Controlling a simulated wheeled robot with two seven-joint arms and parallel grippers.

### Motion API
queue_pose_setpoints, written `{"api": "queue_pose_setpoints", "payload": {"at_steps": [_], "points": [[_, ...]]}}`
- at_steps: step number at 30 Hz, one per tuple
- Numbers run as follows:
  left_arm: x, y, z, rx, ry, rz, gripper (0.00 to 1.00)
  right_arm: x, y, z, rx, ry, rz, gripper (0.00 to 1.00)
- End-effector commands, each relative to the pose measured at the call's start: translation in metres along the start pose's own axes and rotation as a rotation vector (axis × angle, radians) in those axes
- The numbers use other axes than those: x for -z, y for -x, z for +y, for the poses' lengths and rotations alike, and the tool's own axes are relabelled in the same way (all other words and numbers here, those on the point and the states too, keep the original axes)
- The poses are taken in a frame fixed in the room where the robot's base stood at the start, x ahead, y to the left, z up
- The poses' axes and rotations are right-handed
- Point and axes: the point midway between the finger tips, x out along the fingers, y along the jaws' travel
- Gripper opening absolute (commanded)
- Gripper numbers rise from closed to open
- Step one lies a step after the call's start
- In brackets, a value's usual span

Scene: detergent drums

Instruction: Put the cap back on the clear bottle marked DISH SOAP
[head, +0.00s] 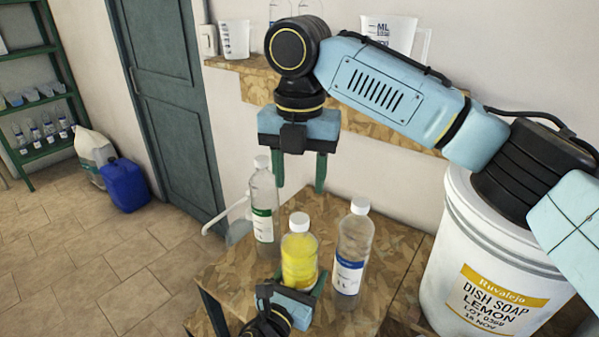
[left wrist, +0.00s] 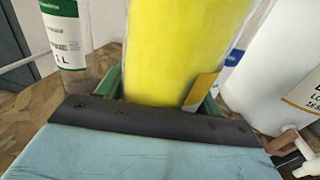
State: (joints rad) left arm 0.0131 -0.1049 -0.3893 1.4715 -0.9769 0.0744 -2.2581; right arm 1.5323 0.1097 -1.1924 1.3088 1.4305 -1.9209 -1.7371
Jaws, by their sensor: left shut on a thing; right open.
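A clear bottle (head: 299,262) full of yellow liquid stands on the wooden bench top in the head view, with a white cap (head: 299,222) on its top. Its orange label is mostly hidden and I cannot read it. My left gripper (head: 297,284) is shut on this yellow bottle, low on its body. In the left wrist view the yellow bottle (left wrist: 180,50) fills the space between the green fingers. My right gripper (head: 300,174) is open and empty, pointing down above the yellow bottle's cap, clear of it.
A green-labelled clear bottle (head: 264,205) stands at left and a blue-labelled one (head: 353,250) at right, both white-capped. A white drum (head: 480,260) marked DISH SOAP LEMON is at right. A wall shelf (head: 390,136) holds measuring jugs. Bench room in front right is clear.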

Motion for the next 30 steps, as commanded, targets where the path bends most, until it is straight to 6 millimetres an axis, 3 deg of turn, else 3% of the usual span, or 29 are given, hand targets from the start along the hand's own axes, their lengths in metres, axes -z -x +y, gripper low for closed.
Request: {"api": "queue_pose_setpoints", "payload": {"at_steps": [13,24,30], "points": [[0.002,0.001,0.0,0.0,0.0,0.004,0.02,0.0,-0.007,0.0,0.0,0.002,0.001,0.49],[0.002,0.001,0.0,0.0,0.0,0.004,0.02,0.0,-0.061,0.0,0.001,0.002,0.001,0.49],[0.002,0.001,0.0,0.0,0.0,0.004,0.02,0.0,-0.078,0.0,0.0,0.001,0.0,0.49]]}}
